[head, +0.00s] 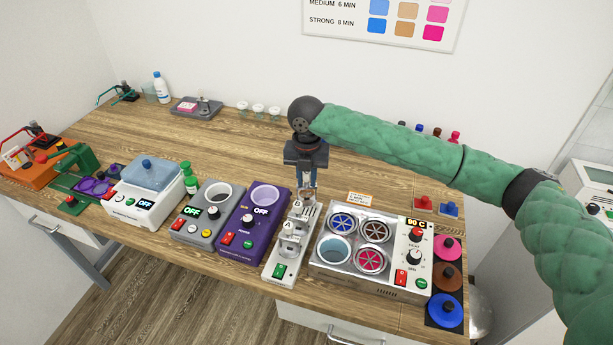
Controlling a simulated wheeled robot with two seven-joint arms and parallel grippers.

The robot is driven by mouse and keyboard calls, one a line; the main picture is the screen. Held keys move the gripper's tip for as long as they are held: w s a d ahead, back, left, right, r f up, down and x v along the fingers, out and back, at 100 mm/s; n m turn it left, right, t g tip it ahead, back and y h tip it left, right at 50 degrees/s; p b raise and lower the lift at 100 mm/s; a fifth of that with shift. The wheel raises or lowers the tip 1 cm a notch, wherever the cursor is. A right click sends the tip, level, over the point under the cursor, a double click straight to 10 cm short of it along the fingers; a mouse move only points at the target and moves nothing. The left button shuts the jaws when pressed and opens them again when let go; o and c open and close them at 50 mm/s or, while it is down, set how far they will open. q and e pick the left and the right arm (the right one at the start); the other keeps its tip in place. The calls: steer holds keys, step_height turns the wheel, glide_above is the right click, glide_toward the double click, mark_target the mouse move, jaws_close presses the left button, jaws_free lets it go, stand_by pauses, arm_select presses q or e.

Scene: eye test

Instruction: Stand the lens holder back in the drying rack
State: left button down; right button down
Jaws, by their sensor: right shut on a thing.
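My right gripper (307,188) points down over the back end of a narrow white stand with metal clips and letter labels (275,258), which looks like the drying rack. The gripper is shut on a small metallic thing (308,179), probably the lens holder; it is mostly hidden by the fingers. I cannot tell whether it touches the stand. A green button sits at the stand's front end. My left gripper is not in view.
Right of the stand is a metal bath with several round wells (322,263). Left of it is a purple device (239,247), then a grey device (188,237) and a white one with a blue lid (130,206).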

mark_target(306, 186)
steer(key=shift+s+a+f+b, duration=0.1)
steer(key=shift+f+b, duration=0.5)
steer(key=shift+f, duration=0.05)
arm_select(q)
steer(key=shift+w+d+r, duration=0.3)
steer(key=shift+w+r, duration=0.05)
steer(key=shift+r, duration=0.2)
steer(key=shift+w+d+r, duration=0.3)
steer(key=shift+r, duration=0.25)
arm_select(e)
steer(key=shift+f, duration=1.45)
steer(key=shift+f, duration=0.3)
steer(key=c, duration=0.8)
jaws_free()
steer(key=shift+c, duration=0.2)
arm_select(q)
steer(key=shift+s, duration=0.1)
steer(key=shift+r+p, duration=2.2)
steer(key=shift+p, duration=0.05)
arm_select(e)
steer(key=shift+r, duration=3)
